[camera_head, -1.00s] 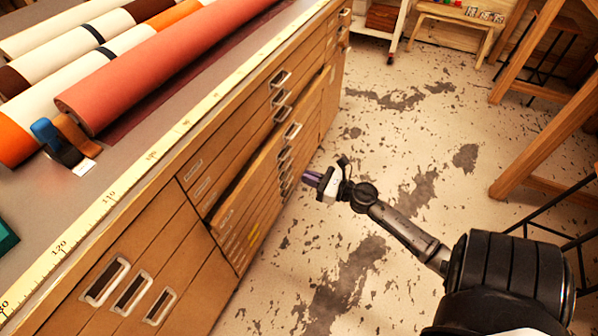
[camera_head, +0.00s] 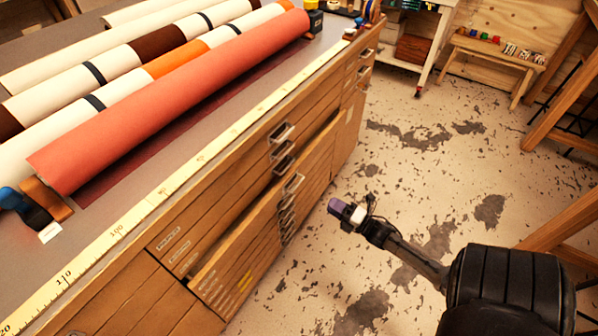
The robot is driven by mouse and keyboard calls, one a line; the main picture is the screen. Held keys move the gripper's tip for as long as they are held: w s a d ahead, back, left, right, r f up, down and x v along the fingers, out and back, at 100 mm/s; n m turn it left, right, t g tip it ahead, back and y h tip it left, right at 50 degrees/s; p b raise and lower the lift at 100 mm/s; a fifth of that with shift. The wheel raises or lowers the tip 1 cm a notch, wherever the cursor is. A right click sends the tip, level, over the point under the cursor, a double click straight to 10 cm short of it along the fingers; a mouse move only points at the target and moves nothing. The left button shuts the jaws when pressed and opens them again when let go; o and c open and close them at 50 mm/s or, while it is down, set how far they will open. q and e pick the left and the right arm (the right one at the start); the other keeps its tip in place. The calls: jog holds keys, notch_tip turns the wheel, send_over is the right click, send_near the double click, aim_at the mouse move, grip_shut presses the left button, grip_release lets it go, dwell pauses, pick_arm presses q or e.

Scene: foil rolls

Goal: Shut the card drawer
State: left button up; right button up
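The wooden cabinet (camera_head: 215,213) has a column of drawers with metal handles. One drawer (camera_head: 262,226) in its middle section stands out a little from the cabinet face, with a dark gap along its top edge. Its handle (camera_head: 293,184) is near the middle of its front. Which drawer is the card drawer I cannot tell for certain. My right gripper (camera_head: 338,207) is to the right of the drawer front, apart from it, with purple fingertips pointing toward the cabinet. It holds nothing visible; its finger opening is too small to make out. My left gripper is not in view.
A red roll (camera_head: 170,105) and several banded rolls lie on the cabinet top, beside a yellow measuring strip (camera_head: 200,160). A wooden bench (camera_head: 495,62) and a white cart (camera_head: 436,50) stand at the back.

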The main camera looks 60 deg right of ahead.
aim_at(297, 185)
jog(key=w+r+m+b, duration=0.1)
jog(key=w, duration=0.3)
jog(key=w+r+b, duration=0.1)
jog(key=w+b, duration=0.1)
jog(key=w, duration=0.3)
jog(key=w+r+m+b, duration=0.1)
jog(key=w, duration=0.3)
jog(key=shift+w+a+m+t, duration=0.15)
jog(key=shift+a+m+t, duration=0.15)
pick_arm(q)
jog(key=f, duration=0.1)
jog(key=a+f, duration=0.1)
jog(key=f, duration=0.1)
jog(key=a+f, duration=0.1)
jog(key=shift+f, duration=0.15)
pick_arm(e)
jog(key=shift+a, duration=0.1)
jog(key=c, duration=0.6)
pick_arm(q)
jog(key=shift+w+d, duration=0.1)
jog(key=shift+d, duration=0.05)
pick_arm(e)
grip_shut()
